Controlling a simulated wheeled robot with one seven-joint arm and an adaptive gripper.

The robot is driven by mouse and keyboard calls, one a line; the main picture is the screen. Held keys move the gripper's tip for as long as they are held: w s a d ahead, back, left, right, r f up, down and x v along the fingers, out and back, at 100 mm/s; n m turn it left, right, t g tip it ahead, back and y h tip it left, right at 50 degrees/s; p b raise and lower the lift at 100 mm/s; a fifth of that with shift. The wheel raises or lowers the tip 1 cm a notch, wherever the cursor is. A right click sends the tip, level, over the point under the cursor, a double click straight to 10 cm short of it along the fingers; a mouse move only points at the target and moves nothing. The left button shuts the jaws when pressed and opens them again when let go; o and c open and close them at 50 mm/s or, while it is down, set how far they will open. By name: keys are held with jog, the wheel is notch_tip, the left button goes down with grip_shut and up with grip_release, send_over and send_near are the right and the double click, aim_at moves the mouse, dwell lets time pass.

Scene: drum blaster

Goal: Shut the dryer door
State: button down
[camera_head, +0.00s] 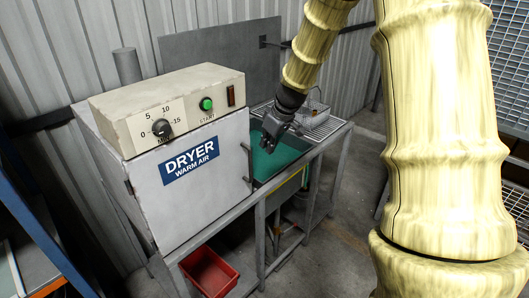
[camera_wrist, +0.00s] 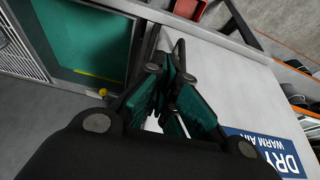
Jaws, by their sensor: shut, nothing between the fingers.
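The dryer (camera_head: 170,85) is a pale box on a metal bench, with a dial, a green start button and a control strip on top. Its door (camera_head: 215,195) bears a blue "DRYER WARM AIR" label and looks flush or nearly flush with the body; I cannot tell if a small gap is left. The door's dark handle (camera_head: 247,162) is at its right edge. My gripper (camera_head: 268,145) is shut and empty, just right of the handle and over the sink. In the wrist view, my fingers (camera_wrist: 170,68) are together in front of the pale door (camera_wrist: 235,85), partly hiding its edge.
A green sink (camera_head: 283,157) and a wire drain rack (camera_head: 322,126) are right of the dryer. A red bin (camera_head: 208,272) sits below the bench. A blue-framed shelf (camera_head: 35,225) stands at left. The floor in front of the bench is partly clear.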

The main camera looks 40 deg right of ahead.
jog(key=shift+s+a+b+v, duration=0.3)
jog(key=shift+b+v, duration=0.55)
jog(key=shift+v, duration=2.4)
jog(key=s+a+f+m+g+h+b, duration=0.1)
jog(key=s+a+f, duration=0.3)
jog(key=f, duration=0.8)
jog(key=s+a+f+g+h+b, duration=0.1)
jog(key=s+a+f, duration=0.25)
jog(key=f, duration=0.75)
jog(key=s+a+f+m+g+h+b, duration=0.1)
jog(key=s+a+f, duration=0.25)
jog(key=f, duration=0.85)
jog(key=s+a+f, duration=0.5)
jog(key=s, duration=0.3)
jog(key=s+a+f+y+b, duration=0.1)
jog(key=s+a+f, duration=0.3)
jog(key=s+f, duration=0.2)
jog(key=s+a+f+m+g+y+b, duration=0.1)
jog(key=s+a+f, duration=0.4)
jog(key=s, duration=0.6)
jog(key=shift+a+f, duration=0.35)
jog(key=shift+f, duration=0.3)
